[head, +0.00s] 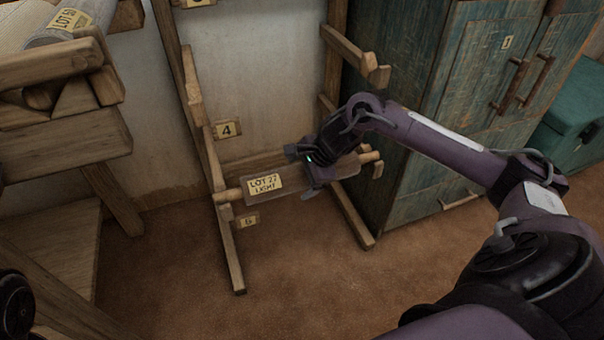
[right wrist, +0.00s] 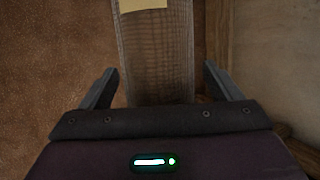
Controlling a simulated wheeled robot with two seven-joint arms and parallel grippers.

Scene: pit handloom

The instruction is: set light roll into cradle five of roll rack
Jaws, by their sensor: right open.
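My left gripper is not in view.
A tag reading 4 (head: 227,130) marks the cradle level above. A worn green cabinet (head: 425,95) stands close right of the rack. A wooden frame (head: 65,150) with another roll (head: 70,22) is at the left. The floor in front is clear.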

